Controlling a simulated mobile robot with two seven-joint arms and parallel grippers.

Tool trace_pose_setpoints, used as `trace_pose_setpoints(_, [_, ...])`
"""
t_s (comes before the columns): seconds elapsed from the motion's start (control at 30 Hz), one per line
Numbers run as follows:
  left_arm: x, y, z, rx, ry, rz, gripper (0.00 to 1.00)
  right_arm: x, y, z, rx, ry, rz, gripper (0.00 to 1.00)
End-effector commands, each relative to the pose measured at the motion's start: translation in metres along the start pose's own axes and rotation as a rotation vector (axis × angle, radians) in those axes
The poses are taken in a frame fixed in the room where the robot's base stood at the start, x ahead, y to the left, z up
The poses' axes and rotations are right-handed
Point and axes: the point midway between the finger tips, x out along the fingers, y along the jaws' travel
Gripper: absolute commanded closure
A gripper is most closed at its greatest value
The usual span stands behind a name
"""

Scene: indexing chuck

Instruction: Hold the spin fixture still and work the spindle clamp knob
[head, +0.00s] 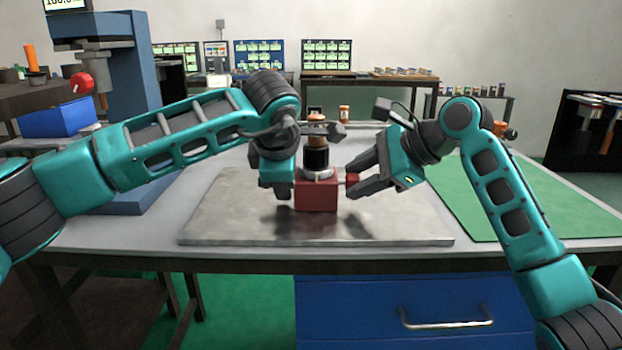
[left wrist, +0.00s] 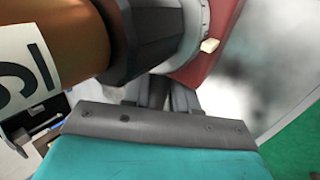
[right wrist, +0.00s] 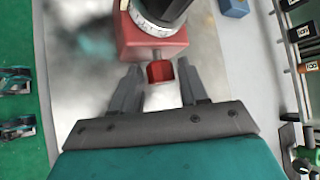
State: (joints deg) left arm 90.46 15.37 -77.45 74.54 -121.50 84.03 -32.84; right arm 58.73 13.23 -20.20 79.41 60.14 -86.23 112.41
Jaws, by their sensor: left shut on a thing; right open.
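The spin fixture has a red block base (head: 316,196) on a grey metal plate. A pale graduated ring (head: 318,173), a black chuck (head: 316,157) and an orange-brown part (head: 317,136) stand above it. The red clamp knob (head: 352,179) sticks out from the right side of the base; it also shows in the right wrist view (right wrist: 160,71).
The metal plate (head: 230,215) lies on a grey workbench, with bare room around the fixture. A green mat (head: 480,200) covers the right of the bench. A blue press column (head: 130,80) stands at the left.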

Motion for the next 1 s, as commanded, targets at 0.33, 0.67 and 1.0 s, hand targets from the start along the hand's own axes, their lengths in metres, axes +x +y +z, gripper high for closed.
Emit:
trace_pose_setpoints(0.33, [0.002,-0.002,-0.001,0.0,0.004,-0.005,1.0,0.002,0.008,-0.003,-0.243,-0.013,-0.269,0.56])
trace_pose_setpoints(0.67, [0.002,-0.002,-0.001,0.0,0.004,-0.005,1.0,-0.06,0.024,-0.005,-0.26,-0.013,-0.29,0.56])
trace_pose_setpoints(1.0, [0.003,-0.002,-0.001,0.0,0.004,-0.005,1.0,-0.108,0.05,-0.005,-0.281,-0.033,-0.281,0.56])
